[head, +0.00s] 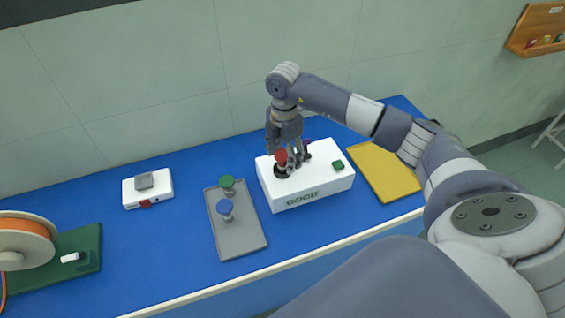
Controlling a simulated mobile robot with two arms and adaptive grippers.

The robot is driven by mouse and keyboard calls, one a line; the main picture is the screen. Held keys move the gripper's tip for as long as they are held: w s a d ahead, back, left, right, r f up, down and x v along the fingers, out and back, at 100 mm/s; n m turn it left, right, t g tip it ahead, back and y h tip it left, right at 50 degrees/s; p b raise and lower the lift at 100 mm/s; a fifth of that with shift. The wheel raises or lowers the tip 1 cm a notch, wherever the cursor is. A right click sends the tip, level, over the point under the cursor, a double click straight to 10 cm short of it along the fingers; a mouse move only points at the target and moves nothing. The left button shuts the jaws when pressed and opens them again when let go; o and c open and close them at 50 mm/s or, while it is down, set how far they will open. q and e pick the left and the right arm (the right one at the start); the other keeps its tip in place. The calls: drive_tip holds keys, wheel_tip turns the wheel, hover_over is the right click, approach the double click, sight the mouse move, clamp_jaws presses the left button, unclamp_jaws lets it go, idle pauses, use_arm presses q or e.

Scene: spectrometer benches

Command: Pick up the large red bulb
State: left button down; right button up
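The large red bulb (281,156) stands upright in a dark socket on top of a white box (317,193) marked "GOGO". My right gripper (285,153) points down at the bulb from above. Its fingers are spread, one to the left of the red top and others to the right. I cannot tell whether any finger touches the bulb. My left gripper is not in view.
A grey tray (240,239) left of the box holds a green-topped bulb (227,182) and a blue-topped bulb (225,206). A yellow mat (385,173) lies to the right. A small white device (148,190) and an orange spool (25,240) are further left.

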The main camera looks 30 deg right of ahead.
sight(285, 154)
drive_tip(key=c, duration=1)
drive_tip(key=shift+r, duration=0.1)
drive_tip(key=shift+c, duration=0.3)
drive_tip(key=shift+r, duration=0.2)
drive_tip(key=r+b, duration=0.2)
drive_tip(key=shift+s+a+r+b, duration=0.15)
drive_tip(key=shift+s+r+b, duration=0.15)
drive_tip(key=shift+r, duration=0.1)
drive_tip(key=s+a+b, duration=0.2)
drive_tip(key=s+a, duration=0.1)
drive_tip(key=s, duration=0.4)
drive_tip(key=s+a+r+b, duration=0.1)
drive_tip(key=s+a+b, duration=0.1)
drive_tip(key=s, duration=0.5)
drive_tip(key=shift+a+r+b, duration=0.3)
drive_tip(key=shift+a, duration=0.55)
